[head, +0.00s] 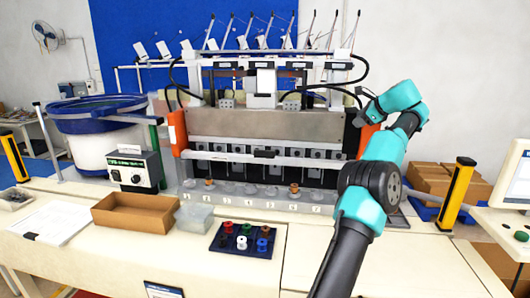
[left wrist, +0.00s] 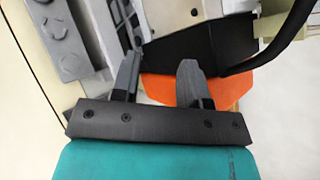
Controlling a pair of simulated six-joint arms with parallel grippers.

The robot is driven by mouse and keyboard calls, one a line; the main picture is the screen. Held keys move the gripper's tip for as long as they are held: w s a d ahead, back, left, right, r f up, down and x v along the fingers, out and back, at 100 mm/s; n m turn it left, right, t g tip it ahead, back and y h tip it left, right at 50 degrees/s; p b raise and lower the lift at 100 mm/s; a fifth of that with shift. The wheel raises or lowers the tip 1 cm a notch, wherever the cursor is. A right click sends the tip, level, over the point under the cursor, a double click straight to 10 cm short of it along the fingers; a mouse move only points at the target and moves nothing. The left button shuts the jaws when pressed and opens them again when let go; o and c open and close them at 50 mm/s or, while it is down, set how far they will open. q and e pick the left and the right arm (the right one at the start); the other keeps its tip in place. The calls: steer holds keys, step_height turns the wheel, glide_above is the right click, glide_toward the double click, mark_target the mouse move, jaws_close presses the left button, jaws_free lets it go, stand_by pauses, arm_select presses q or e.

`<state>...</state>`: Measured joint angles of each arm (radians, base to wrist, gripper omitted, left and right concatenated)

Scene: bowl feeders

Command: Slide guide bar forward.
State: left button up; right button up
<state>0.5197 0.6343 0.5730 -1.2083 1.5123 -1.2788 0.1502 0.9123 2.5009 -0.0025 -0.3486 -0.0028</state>
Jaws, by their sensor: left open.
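The guide bar (head: 225,156) is a pale horizontal bar with a black handle (head: 264,153) at its middle. It runs across the front of the machine, below the grey panel (head: 265,124), in the head view. My left gripper (head: 357,117) is at the machine's right end, by the right orange end piece (head: 366,138), and away from the handle. In the left wrist view its two dark fingers (left wrist: 157,75) are apart with nothing held between them. The orange end piece (left wrist: 175,90) shows behind and beside the fingers. My right gripper is not in view.
A blue-and-white bowl feeder (head: 97,140) and a control box (head: 134,170) stand at left. A brown tray (head: 135,213), a clear box (head: 194,217) and a dark spool tray (head: 226,247) sit in front. A yellow post (head: 457,192) and a monitor (head: 514,175) stand at right.

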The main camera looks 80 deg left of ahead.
mark_target(267, 151)
arm_select(q)
steer(key=s+a+f+n+g+h, duration=0.1)
steer(key=s+a+f+g, duration=0.1)
steer(key=s, duration=0.4)
steer(key=s+a+f+n+g+h, duration=0.1)
steer(key=s+a+f+g+h, duration=0.1)
steer(key=s, duration=0.4)
steer(key=s+a+f+n+g+h, duration=0.1)
steer(key=s+a+f+g+h, duration=0.1)
steer(key=s+a+f+g, duration=0.2)
steer(key=shift+s+f+g, duration=0.15)
steer(key=shift+s+f, duration=0.1)
steer(key=shift+s, duration=0.3)
steer(key=shift+s+f+g, duration=0.15)
steer(key=shift+s+f, duration=0.1)
steer(key=shift+s, duration=0.3)
steer(key=x, duration=1.7)
steer(key=shift+f, duration=0.2)
jaws_close()
